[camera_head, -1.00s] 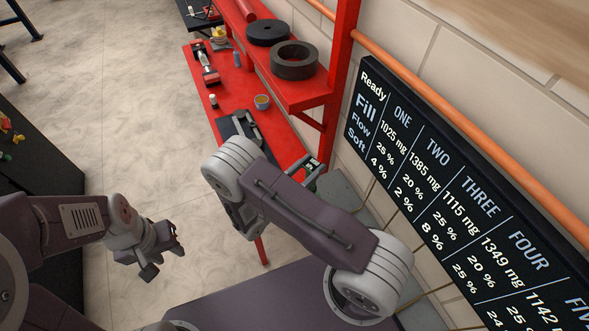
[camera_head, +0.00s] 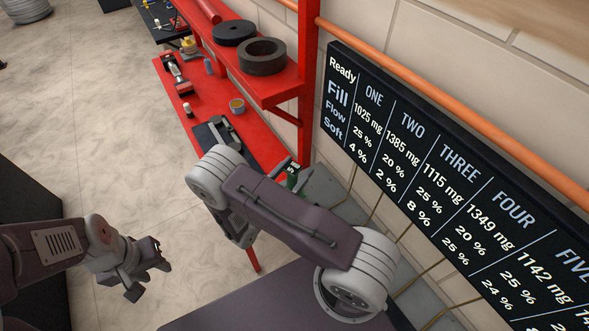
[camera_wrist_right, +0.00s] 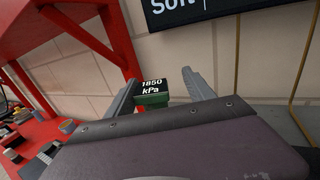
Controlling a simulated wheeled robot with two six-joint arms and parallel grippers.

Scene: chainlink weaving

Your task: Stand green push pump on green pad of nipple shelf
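A green thing (camera_head: 291,180) with a black label shows beyond my right arm in the head view. In the right wrist view the green body (camera_wrist_right: 152,101) carries a label reading 1850 kPa; I cannot be sure it is the push pump. My right gripper (camera_wrist_right: 158,84) has its fingers apart, with the green body seen between them and a gap on its right. In the head view my right arm hides most of that gripper. My left gripper (camera_head: 147,272) is empty over the floor, its fingers apart. I cannot make out a nipple shelf or green pad.
A red bench (camera_head: 200,96) holds a small cup (camera_head: 237,106), a red-and-black tool (camera_head: 178,76) and a dark tray. Two black rings lie on the red upper shelf (camera_head: 288,93). A black readout board (camera_head: 430,170) hangs on the wall at right.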

